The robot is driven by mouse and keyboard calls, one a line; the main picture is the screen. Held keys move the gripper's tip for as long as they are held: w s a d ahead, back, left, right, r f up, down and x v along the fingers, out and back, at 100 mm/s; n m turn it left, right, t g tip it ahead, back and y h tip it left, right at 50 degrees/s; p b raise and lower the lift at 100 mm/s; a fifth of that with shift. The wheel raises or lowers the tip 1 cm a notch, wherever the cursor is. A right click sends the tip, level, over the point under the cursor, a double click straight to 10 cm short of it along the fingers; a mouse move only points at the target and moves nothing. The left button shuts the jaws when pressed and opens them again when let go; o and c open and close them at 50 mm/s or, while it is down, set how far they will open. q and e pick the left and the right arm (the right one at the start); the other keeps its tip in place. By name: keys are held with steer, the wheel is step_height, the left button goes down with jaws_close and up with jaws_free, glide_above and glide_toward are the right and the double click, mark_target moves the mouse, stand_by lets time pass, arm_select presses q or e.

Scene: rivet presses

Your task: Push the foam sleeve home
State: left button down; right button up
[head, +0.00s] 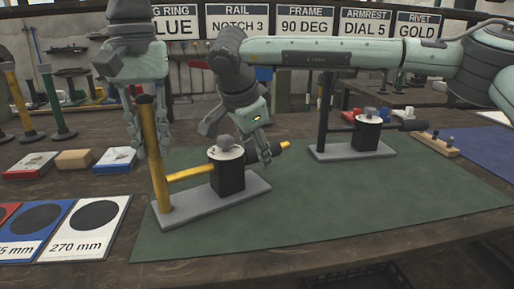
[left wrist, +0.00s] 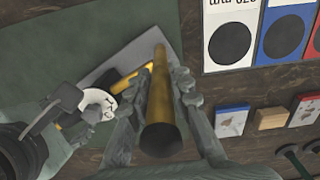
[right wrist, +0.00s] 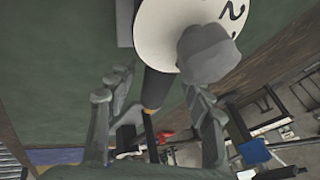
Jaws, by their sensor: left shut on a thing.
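The nearer press has a tall yellow post (head: 155,150) on a grey base plate (head: 195,215), with a yellow bar (head: 190,174) reaching right to a black dial block (head: 230,178). My left gripper (head: 152,148) is shut on the post; the left wrist view shows the post (left wrist: 160,100) between its fingers. Right of the block, a black foam sleeve (right wrist: 157,85) is around the bar, whose yellow tip (head: 285,146) sticks out beyond it. My right gripper (right wrist: 157,90) is open, its fingers on either side of the sleeve, apparently apart from it. In the head view it partly covers the sleeve.
A second press (head: 366,132) with a black post and dial stands behind, to the right. Cards with black discs (head: 85,225) lie at the left front, with small trays (head: 117,157) behind them. The green mat (head: 340,215) is clear at the front right.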

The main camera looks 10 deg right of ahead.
steer(key=shift+d, duration=0.1)
arm_select(q)
steer(key=shift+a, duration=0.1)
arm_select(e)
steer(key=v, duration=1.2)
stand_by(0.5)
arm_select(q)
steer(key=c, duration=1.3)
jaws_free()
